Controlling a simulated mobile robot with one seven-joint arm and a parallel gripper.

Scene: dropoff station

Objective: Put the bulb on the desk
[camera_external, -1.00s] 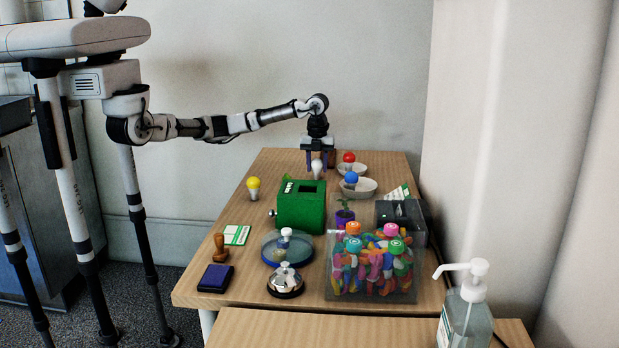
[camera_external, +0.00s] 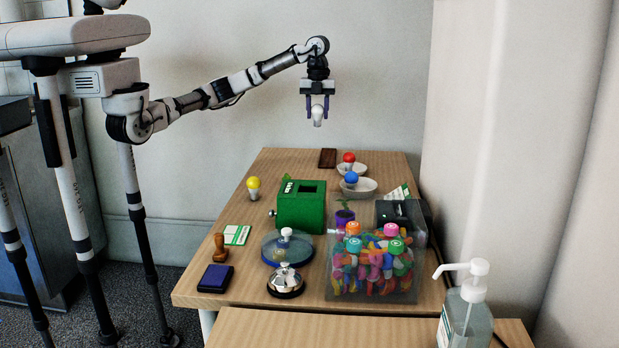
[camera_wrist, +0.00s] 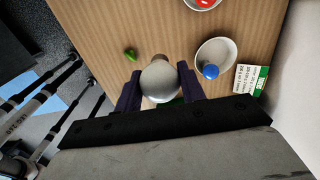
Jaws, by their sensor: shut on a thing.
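My gripper (camera_external: 317,104) is shut on a white bulb (camera_external: 317,118) and holds it in the air, well above the back of the wooden desk (camera_external: 215,265). In the wrist view the white bulb (camera_wrist: 159,82) sits between the two purple fingers. A yellow bulb (camera_external: 253,187) stands at the desk's left edge. A blue bulb (camera_external: 351,178) and a red bulb (camera_external: 348,157) are in the white bowls at the back right.
A green box (camera_external: 302,210) with an opening on top stands mid-desk. The white bowls (camera_external: 366,188) are behind it to the right. A clear bin of colourful items (camera_external: 345,290), a bell (camera_external: 285,282) and a stamp (camera_external: 219,250) stand in front. A dark brown block (camera_external: 327,157) lies at the back.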

